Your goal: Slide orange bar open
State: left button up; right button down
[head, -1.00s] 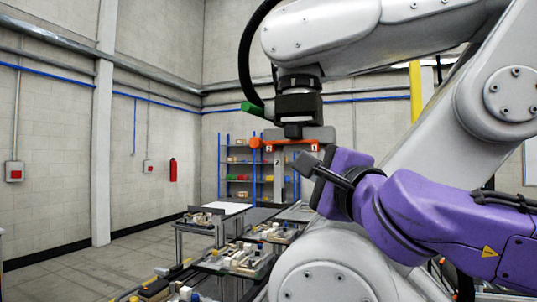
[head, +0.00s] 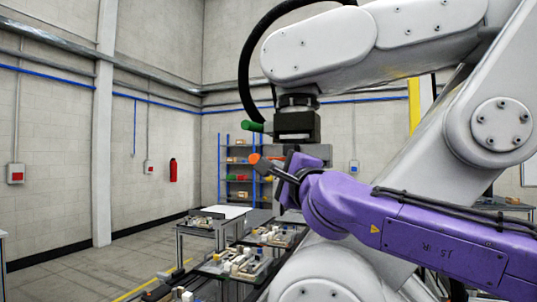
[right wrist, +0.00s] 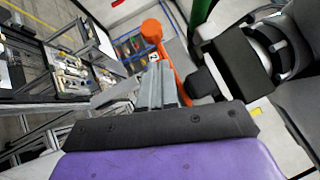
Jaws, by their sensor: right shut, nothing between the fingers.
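The orange bar (head: 256,159) is low on the tool at the end of a large white robot arm. In the head view its rounded left end shows, and my gripper hides much of the rest. In the right wrist view the bar (right wrist: 153,32) runs from a round knob down to the right, behind the fingers. My right gripper (head: 266,168), on the purple arm, is shut and empty, with its fingertips close to the bar's left part. The fingers also show in the right wrist view (right wrist: 160,82). I cannot tell whether they touch the bar. My left gripper is out of view.
The white robot arm (head: 320,45) fills the upper right, with a black cable and green plug (head: 250,126) by its tool. Fixture tables (head: 226,212) stand below. Blue shelves (head: 222,170) are behind. Floor at the left is clear.

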aim_at(255, 161)
jog(key=a, duration=0.1)
jog(key=w+a+r, duration=0.1)
jog(key=shift+a+p, duration=0.3)
jog(key=shift+p, duration=0.05)
jog(key=shift+f, duration=0.1)
jog(key=shift+w+a+p, duration=0.2)
jog(key=shift+a+p, duration=0.15)
jog(key=shift+a, duration=0.2)
jog(key=shift+w+a+p, duration=0.2)
jog(key=shift+a+p, duration=0.1)
jog(key=shift+a, duration=0.2)
jog(key=shift+d, duration=0.1)
